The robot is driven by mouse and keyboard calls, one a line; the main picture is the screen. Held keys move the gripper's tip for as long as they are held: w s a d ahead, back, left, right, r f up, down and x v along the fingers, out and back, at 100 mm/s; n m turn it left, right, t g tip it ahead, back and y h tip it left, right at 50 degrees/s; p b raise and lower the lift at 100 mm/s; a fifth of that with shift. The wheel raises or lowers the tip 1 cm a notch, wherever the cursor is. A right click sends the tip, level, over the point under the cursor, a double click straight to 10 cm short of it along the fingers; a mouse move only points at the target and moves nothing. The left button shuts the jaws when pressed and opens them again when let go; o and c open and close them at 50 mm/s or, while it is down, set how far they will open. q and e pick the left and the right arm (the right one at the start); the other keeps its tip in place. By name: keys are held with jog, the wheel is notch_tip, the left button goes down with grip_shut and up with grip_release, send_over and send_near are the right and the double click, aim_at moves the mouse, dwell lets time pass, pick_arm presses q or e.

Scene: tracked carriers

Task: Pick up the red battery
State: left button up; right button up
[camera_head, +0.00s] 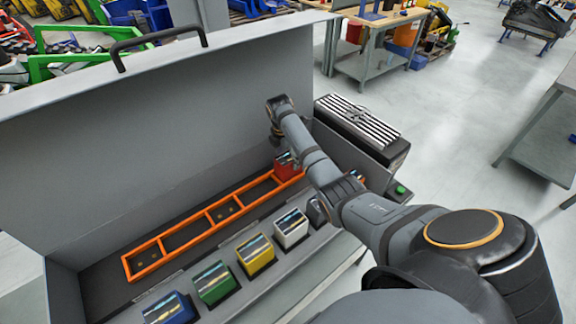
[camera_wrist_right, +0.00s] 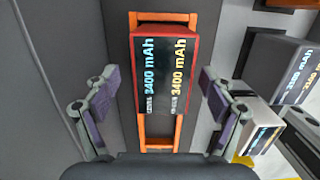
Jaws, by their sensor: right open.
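The red battery (camera_head: 286,163) stands at the right end of the orange frame (camera_head: 127,268) in the grey case, partly hidden by my right arm. In the right wrist view the red battery (camera_wrist_right: 164,75) shows its dark top with "3400 mAh" lettering, and the orange frame (camera_wrist_right: 166,17) shows beyond and below it. My right gripper (camera_wrist_right: 159,92) is open, with one finger on each side of the battery in that view. No contact shows. In the head view my right gripper is mostly hidden around the battery. My left gripper is not in view.
A row of batteries stands along the case front: blue (camera_head: 171,308), green (camera_head: 213,283), yellow (camera_head: 256,255), white (camera_head: 291,228) and a dark one (camera_head: 316,210). The tall grey case lid (camera_head: 150,140) rises behind the frame. A black-and-white striped box (camera_head: 358,122) stands at right.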

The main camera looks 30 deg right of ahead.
jog(key=f, duration=0.2)
jog(key=shift+s+f, duration=0.25)
jog(key=shift+f, duration=0.1)
jog(key=shift+w+d+f, duration=0.1)
jog(key=shift+d+f, duration=0.05)
jog(key=shift+f, duration=0.5)
jog(key=c, duration=1.7)
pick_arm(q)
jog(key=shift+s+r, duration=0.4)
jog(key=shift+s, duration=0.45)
pick_arm(e)
jog(key=shift+r, duration=0.1)
grip_shut()
